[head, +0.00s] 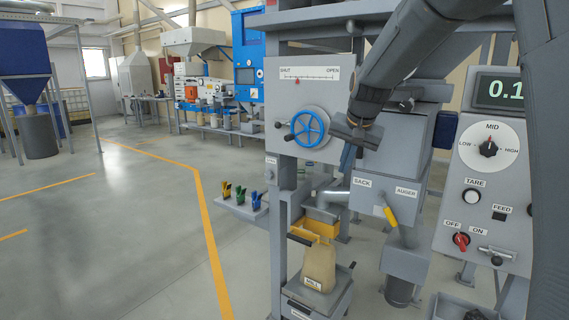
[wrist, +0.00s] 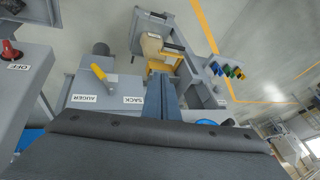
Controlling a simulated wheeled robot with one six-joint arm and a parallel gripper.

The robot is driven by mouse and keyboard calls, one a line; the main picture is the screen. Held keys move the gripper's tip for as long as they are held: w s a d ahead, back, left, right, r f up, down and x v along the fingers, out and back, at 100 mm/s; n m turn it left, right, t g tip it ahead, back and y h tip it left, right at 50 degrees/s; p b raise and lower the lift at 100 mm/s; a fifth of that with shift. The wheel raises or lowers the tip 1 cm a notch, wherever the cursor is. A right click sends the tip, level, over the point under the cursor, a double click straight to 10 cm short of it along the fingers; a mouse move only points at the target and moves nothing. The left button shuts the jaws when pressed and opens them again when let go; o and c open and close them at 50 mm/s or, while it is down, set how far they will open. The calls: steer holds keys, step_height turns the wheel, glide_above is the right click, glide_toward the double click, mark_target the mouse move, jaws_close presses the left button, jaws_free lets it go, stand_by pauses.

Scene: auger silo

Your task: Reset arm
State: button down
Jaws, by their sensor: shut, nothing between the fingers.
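My arm reaches in from the upper right in the head view. My gripper (head: 347,160) hangs in front of the grey machine panel, just right of the blue handwheel (head: 307,127). In the wrist view my gripper's blue-grey fingers (wrist: 162,82) lie together with nothing between them. Below them in the head view is the SACK/AUGER box (head: 374,200) with a yellow lever (head: 390,216), which points down to the right. The lever also shows in the wrist view (wrist: 98,71). A tan sack (head: 319,267) stands under the spout, at the yellow clamp (head: 316,229).
Coloured clips (head: 240,195) sit on a side shelf. Open floor (head: 120,240) lies left.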

steer(key=s+f+n+g, duration=0.1)
steer(key=s+f+n, duration=0.1)
steer(key=s+f, duration=0.4)
steer(key=s+f+n+g, duration=0.1)
steer(key=s+f, duration=0.6)
steer(key=s, duration=0.8)
steer(key=s+f+n+g, duration=0.2)
steer(key=s+f, duration=0.4)
steer(key=s, duration=0.5)
steer(key=shift+s+a+f+n+h, duration=0.25)
steer(key=shift+a+f+n+h, duration=0.1)
steer(key=shift+a, duration=0.1)
